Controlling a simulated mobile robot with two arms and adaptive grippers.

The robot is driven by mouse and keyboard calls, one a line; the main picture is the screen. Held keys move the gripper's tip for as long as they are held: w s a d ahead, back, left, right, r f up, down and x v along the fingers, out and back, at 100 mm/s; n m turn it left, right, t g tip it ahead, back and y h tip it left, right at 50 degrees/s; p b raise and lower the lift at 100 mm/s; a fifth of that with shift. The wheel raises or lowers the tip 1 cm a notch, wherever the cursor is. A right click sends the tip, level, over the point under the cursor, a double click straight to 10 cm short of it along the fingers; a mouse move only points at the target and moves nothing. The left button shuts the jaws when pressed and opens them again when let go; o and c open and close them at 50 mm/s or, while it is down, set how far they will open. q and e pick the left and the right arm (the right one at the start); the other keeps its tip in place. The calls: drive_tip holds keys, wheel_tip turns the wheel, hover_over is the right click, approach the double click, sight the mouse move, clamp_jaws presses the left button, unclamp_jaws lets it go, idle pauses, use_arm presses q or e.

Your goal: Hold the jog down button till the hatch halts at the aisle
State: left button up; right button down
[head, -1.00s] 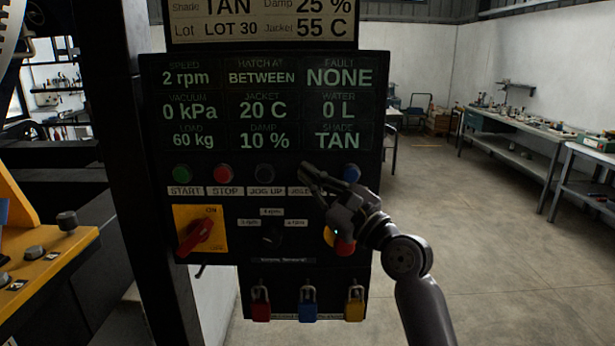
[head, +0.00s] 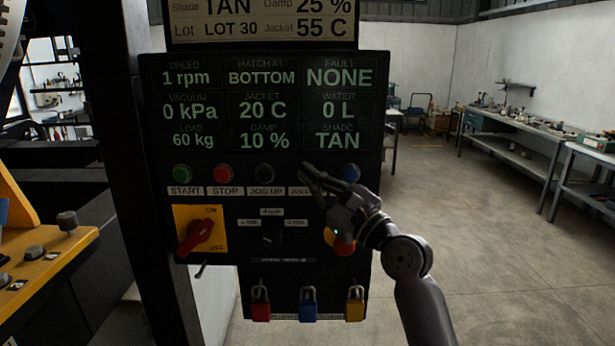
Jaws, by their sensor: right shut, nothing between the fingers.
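The black control panel (head: 200,258) stands in front of me. Its display (head: 262,78) reads HATCH AT BOTTOM, SPEED 1 rpm and FAULT NONE. My right gripper (head: 306,170) is shut and empty, its fingertips at the jog down button's place, right of the dark jog up button (head: 265,172). The fingers hide the jog down button and part of its label (head: 298,190), so I cannot see whether it is pressed. The hatch itself cannot be made out. My left gripper is not in view.
The green start button (head: 182,173), red stop button (head: 223,173) and a blue button (head: 349,172) flank the fingers. Below are a red switch (head: 197,237) and padlocks (head: 308,305). A yellow console (head: 50,262) is at left. Open floor (head: 480,260) lies right.

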idle(0.5)
drive_tip(key=shift+s+p, duration=0.8)
drive_tip(key=shift+s, duration=0.05)
drive_tip(key=s+p, duration=0.3)
drive_tip(key=s, duration=0.2)
drive_tip(key=shift+p, duration=0.35)
drive_tip(key=shift+f, duration=0.1)
